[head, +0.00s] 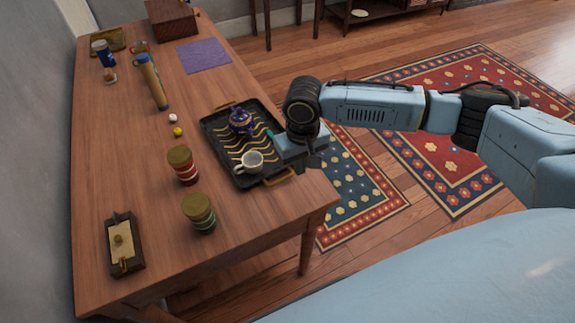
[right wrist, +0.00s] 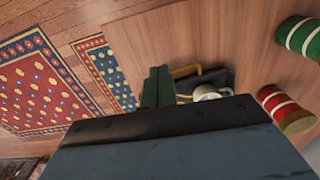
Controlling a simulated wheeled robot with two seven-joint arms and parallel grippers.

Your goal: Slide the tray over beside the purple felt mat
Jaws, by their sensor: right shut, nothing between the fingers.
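The black tray (head: 214,126) with gold wavy lines lies on the wooden table near its right edge. It carries a dark blue-purple teapot (head: 241,121) and a white cup (head: 250,161); the cup also shows in the right wrist view (right wrist: 212,92). The tray has gold handles at its far and near ends. The purple felt mat (head: 205,55) lies flat farther back, apart from the tray. My right gripper (head: 286,148) is shut and empty at the tray's right side, by the cup. Whether it touches the tray is unclear. My left gripper is out of view.
Two banded canisters (head: 182,165) (head: 199,212) stand left of the tray's near end. A long tan-and-blue object (head: 150,82) and small white and yellow balls lie left of the tray's far end. A brown box (head: 171,19) stands behind the mat. Bare table separates tray and mat.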

